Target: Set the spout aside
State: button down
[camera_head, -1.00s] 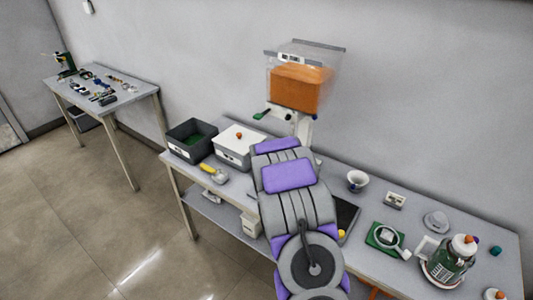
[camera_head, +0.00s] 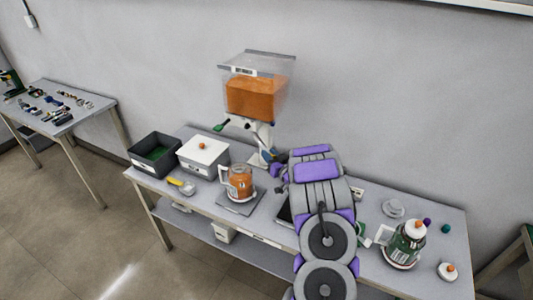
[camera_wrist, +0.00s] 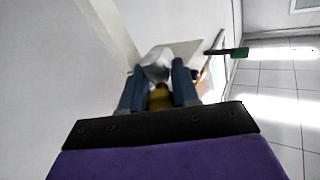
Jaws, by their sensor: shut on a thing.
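In the wrist view my gripper (camera_wrist: 157,72) is shut, its two blue-grey fingers close around a small piece. This piece, seemingly the spout (camera_wrist: 160,98), shows a yellow-brown part between the fingers; a pale grey-white shape lies just beyond, and I cannot tell whether it belongs to it. In the head view my gripper is mostly hidden by my arm, near the foot of the dispenser. The dispenser's clear hopper (camera_head: 256,97) holds orange contents and has a green-tipped lever (camera_head: 222,125). An orange-filled jug (camera_head: 240,183) stands below left of it.
A green-filled jug (camera_head: 404,245) and a small white jar (camera_head: 447,271) stand at the right. My arm covers the table's middle.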

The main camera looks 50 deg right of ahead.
jog(key=shift+d+n+y, duration=0.25)
jog(key=shift+n+y, duration=0.05)
jog(key=shift+y, duration=0.1)
jog(key=shift+r, duration=0.1)
jog(key=c, duration=1.3)
grip_release()
jog(key=o, duration=0.4)
jog(key=shift+d, duration=0.2)
jog(key=shift+s+a+p, duration=0.1)
jog(key=shift+p, duration=0.2)
jog(key=v, duration=0.5)
jog(key=p+v, duration=0.1)
jog(key=v, duration=1.1)
jog(key=shift+s+f, duration=0.1)
jog(key=shift+f, duration=0.3)
